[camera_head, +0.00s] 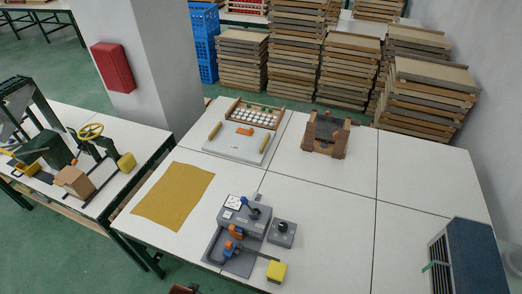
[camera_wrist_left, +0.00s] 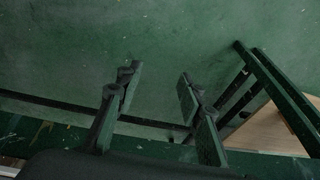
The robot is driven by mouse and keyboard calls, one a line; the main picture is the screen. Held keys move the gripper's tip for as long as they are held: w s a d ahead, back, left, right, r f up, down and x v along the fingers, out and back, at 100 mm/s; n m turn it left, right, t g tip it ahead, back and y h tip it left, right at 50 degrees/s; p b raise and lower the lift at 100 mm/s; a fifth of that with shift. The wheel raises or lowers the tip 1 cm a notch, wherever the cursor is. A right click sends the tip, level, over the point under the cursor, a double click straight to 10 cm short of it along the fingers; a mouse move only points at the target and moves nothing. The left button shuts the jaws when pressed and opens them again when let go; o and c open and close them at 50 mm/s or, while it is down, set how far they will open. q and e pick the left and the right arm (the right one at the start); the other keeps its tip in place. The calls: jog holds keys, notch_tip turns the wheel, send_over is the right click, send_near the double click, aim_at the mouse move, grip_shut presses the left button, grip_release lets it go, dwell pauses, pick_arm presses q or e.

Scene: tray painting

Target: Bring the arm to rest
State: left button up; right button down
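My left gripper (camera_wrist_left: 160,80) shows in the left wrist view with its two dark fingers well apart and nothing between them. Beyond the fingers is green floor, with dark green table-frame bars (camera_wrist_left: 275,95) to the right. The left gripper cannot be made out in the head view. My right gripper is in neither view.
White tables hold a mustard cloth (camera_head: 172,196), a grey device with a blue-knobbed lever (camera_head: 242,222), a yellow block (camera_head: 276,271), a white board (camera_head: 238,144), a brown wooden fixture (camera_head: 326,134) and a dark blue box (camera_head: 468,258). The table's middle right is clear.

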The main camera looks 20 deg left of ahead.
pick_arm(q)
jog(key=s+f+g, duration=0.1)
jog(key=s+f, duration=0.4)
jog(key=f, duration=0.4)
jog(key=s+d+f+b, duration=0.1)
jog(key=s+f, duration=0.3)
jog(key=f, duration=0.4)
jog(key=s+f+g, duration=0.1)
jog(key=s+f, duration=0.4)
jog(key=f, duration=0.4)
jog(key=s+f, duration=0.5)
jog(key=s, duration=0.3)
jog(key=shift+s+a+f+m+b, duration=0.15)
jog(key=shift+s+f+m+b, duration=0.05)
jog(key=shift+s+m+b, duration=0.2)
